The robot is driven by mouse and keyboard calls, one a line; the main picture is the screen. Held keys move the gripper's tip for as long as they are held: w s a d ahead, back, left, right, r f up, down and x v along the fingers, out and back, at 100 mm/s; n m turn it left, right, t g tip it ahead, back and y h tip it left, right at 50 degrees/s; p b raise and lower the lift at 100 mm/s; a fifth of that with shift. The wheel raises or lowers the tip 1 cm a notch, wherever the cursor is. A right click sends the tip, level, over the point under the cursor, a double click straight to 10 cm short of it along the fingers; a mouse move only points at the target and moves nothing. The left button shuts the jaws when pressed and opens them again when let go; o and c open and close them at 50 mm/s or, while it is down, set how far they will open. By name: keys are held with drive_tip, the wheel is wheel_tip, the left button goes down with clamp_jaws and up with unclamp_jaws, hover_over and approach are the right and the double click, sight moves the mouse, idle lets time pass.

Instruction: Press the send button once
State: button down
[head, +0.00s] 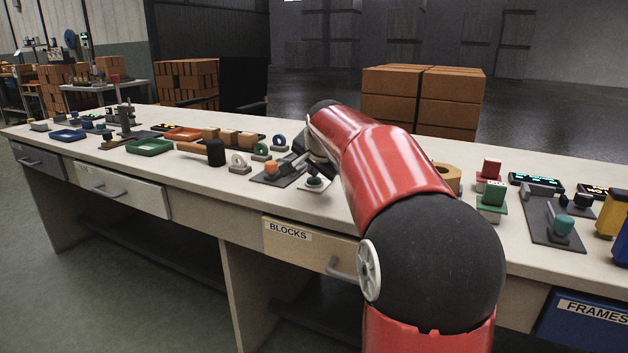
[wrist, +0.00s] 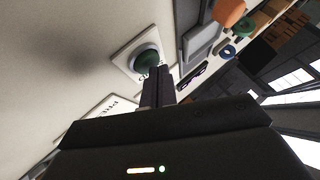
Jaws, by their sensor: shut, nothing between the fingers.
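A round dark green button (wrist: 147,58) sits on a pale square plate in the wrist view. Lettering on the plate is partly covered by my fingers, so I cannot read it fully. In the head view a small dark-topped button (head: 315,182) on a pale plate stands near the bench's front edge, beside my arm. My gripper (wrist: 155,72) is shut and empty. Its fingertips overlap the lower right edge of the green button in the wrist view; I cannot tell whether they touch it. In the head view my arm hides most of the gripper.
A grey plate with an orange knob (head: 271,169) lies left of the button. A white ring stand (head: 239,163), a black-headed mallet (head: 215,152) and a green tray (head: 149,147) are further left.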

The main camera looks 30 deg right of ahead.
sight(314, 181)
drive_tip(key=shift+f, duration=0.35)
drive_tip(key=shift+r, duration=0.1)
idle(0.4)
drive_tip(key=shift+r+p, duration=0.55)
drive_tip(key=shift+r, duration=0.3)
wheel_tip(314, 181, up, 5)
drive_tip(key=p, duration=0.4)
drive_tip(key=shift+a, duration=0.15)
idle(0.4)
